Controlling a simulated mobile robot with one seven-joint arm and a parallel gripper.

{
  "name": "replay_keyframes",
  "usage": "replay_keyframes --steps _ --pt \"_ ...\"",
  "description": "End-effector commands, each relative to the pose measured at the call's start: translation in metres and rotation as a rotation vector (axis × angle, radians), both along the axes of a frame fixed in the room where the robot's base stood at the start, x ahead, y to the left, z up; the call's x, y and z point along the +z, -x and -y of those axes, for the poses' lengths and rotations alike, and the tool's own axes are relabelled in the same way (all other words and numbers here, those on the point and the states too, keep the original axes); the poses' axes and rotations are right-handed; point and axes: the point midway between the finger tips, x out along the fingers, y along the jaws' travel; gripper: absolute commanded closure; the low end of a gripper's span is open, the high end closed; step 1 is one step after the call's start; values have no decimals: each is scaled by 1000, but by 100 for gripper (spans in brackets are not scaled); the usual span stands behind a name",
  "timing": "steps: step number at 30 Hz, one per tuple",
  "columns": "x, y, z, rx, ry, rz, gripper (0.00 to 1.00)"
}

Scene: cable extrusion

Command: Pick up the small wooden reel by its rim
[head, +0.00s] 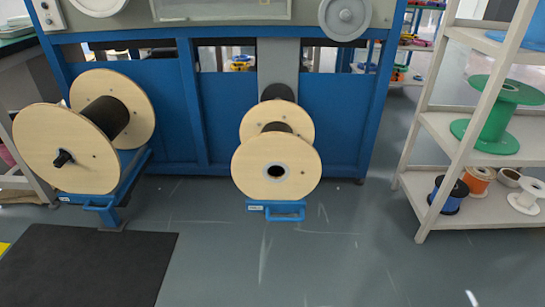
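A small wooden reel (248,174) stands upright on a low blue cradle (285,211) in the middle of the head view. It has two pale round flanges, the nearer one facing me with a dark hole at its centre. Dark cable on its core shows between the flanges. A larger wooden reel (45,130) with dark cable sits on a blue stand at the left. My gripper is not in view.
A blue machine frame (225,110) stands right behind the reels. A white shelf rack (470,180) at the right holds a green spool (492,120) and several smaller spools. A black mat (90,265) lies at the front left. The grey floor (300,265) in front of the small reel is clear.

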Motion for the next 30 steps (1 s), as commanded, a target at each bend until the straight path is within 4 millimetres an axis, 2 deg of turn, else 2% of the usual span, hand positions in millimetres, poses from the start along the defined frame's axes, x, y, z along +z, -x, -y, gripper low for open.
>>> replay_keyframes --steps 2,9,10,30 --pt "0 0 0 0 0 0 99" --pt "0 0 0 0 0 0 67" --pt "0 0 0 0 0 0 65" --pt "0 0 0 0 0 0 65"
